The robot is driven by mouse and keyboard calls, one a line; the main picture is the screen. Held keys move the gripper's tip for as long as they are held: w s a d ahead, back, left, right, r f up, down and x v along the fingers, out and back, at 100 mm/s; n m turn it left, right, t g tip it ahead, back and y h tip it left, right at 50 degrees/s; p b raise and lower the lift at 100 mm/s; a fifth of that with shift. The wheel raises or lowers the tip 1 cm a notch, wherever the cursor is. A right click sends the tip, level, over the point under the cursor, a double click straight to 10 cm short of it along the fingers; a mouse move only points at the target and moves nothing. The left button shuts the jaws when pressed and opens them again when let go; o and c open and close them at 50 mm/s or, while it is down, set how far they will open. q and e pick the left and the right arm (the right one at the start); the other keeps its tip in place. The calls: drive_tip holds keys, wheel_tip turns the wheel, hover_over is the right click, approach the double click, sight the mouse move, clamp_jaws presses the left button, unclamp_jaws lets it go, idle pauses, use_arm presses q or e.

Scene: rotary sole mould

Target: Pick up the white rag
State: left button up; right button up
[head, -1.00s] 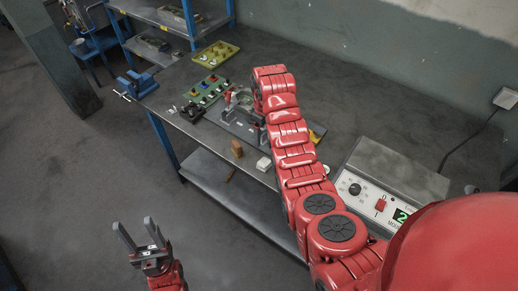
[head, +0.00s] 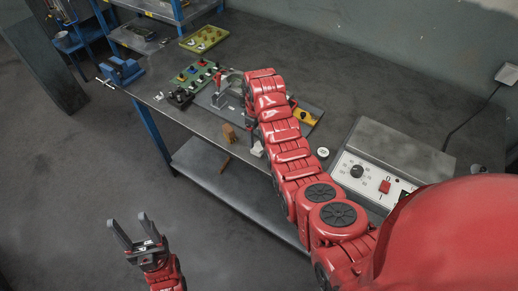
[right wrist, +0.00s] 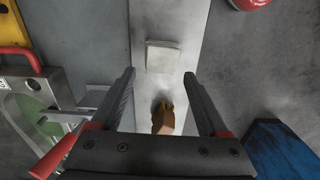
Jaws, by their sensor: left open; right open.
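The white rag (head: 257,149) lies as a small pale square at the front edge of the bench in the head view, close beside my right arm. In the right wrist view the rag (right wrist: 163,57) lies flat on the metal top, just beyond and between the fingertips. My right gripper (right wrist: 159,74) is open and empty above the bench; in the head view my own arm mostly hides it. My left gripper (head: 128,219) is open and empty over the floor, away from the bench.
A brown block-like object (head: 229,133) stands next to the rag; it shows between my right fingers (right wrist: 163,118). The mould fixture (head: 228,98), a green tray (head: 196,76) and a control box (head: 384,165) are on the bench. A blue vise (head: 122,71) is at the left end.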

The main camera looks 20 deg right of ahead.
sight(259, 146)
drive_tip(key=f+p, duration=0.1)
drive_tip(key=s+f+p, duration=0.1)
drive_tip(key=shift+d+p, duration=0.15)
drive_tip(key=shift+p, duration=0.2)
drive_tip(key=shift+w+f, duration=0.15)
drive_tip(key=shift+f, duration=1.45)
drive_tip(key=c, duration=1.1)
drive_tip(key=shift+r, duration=0.25)
